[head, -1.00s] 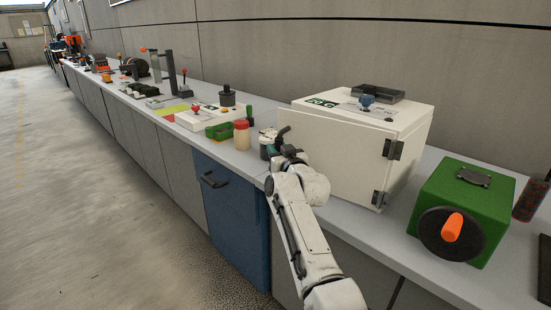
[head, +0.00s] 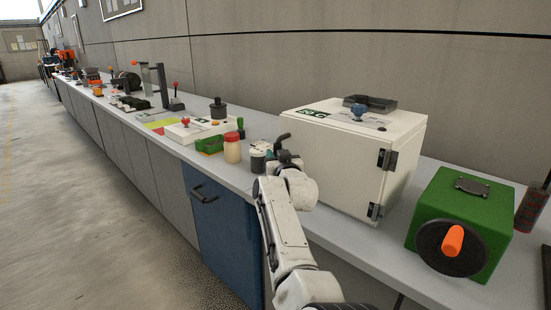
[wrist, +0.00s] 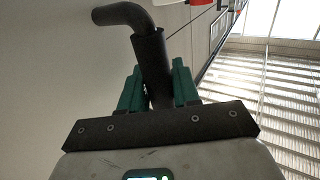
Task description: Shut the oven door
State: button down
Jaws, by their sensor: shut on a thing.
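The oven is a white box (head: 350,165) on the bench at the right of the head view, with black hinges along the right edge of its front door. A bent black handle (head: 283,140) sticks out at the door's left side. My gripper (head: 284,156) is at this handle. In the wrist view the teal fingers of my gripper (wrist: 160,88) are closed around the upright shaft of the black handle (wrist: 150,58). The door looks close to the box, but my arm and the angle hide its left edge, so I cannot tell whether a gap remains.
A dark jar with a pale lid (head: 258,157) and a red-capped jar (head: 232,148) stand just left of my gripper. A green box with an orange-handled black wheel (head: 462,225) is right of the oven. Blue cabinet (head: 220,235) below; the floor at left is clear.

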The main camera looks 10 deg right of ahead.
jog(key=shift+d+f, duration=0.35)
jog(key=shift+d, duration=0.3)
jog(key=c, duration=1)
grip_release()
jog(key=shift+d+r, duration=0.1)
jog(key=shift+d, duration=0.05)
jog(key=shift+o, duration=0.2)
jog(key=shift+s, duration=0.1)
jog(key=s+p, duration=0.3)
jog(key=s, duration=0.7)
jog(key=shift+s+d, duration=0.3)
jog(key=shift+s, duration=0.05)
